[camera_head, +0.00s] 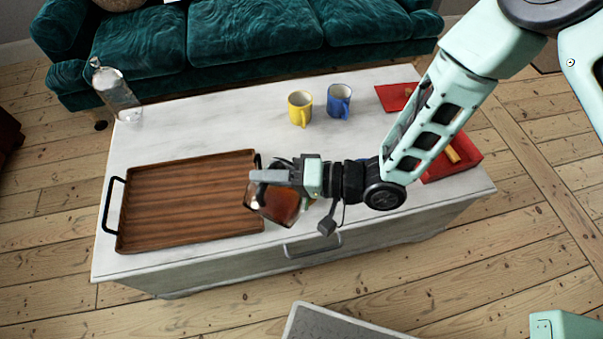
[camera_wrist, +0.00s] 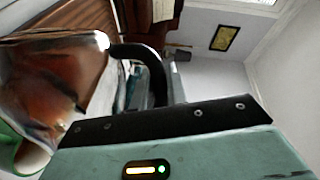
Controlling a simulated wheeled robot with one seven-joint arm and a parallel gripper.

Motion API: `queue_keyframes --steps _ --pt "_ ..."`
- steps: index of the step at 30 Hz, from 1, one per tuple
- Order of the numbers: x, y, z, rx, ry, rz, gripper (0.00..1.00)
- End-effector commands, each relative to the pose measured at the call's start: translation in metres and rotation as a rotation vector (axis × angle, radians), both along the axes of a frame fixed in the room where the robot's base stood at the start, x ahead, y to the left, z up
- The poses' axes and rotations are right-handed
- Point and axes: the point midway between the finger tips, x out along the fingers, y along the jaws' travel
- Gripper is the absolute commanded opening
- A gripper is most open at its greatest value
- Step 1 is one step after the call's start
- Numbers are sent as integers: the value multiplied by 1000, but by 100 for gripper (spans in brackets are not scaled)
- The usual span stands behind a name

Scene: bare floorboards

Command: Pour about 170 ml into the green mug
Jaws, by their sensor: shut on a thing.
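My gripper (camera_head: 268,177) is shut on a glass jug (camera_head: 276,206) holding brown liquid, above the front edge of the table by the tray's right end. The jug looks tilted. In the wrist view the jug (camera_wrist: 50,85) fills the left side, with its black handle (camera_wrist: 152,65) beside my gripper's dark finger. A green mug (camera_wrist: 30,158) with a pale inside shows at the lower left of the wrist view, under the jug and partly cut off. I cannot tell whether liquid is flowing.
A brown wooden tray (camera_head: 185,203) with black handles lies left on the pale table (camera_head: 215,120). A yellow mug (camera_head: 300,108), a blue mug (camera_head: 339,101) and a clear bottle (camera_head: 116,93) stand at the back. A red tray (camera_head: 464,163) lies right, partly behind my arm.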

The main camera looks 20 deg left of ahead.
Motion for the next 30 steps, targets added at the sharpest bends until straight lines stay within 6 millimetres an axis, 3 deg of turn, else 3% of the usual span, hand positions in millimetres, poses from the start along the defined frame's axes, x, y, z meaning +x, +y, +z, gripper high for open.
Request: queue_keyframes --steps 16,30 --pt "6 0 4 8 26 1 0" --pt "-37 7 -33 -42 -260 1 0"
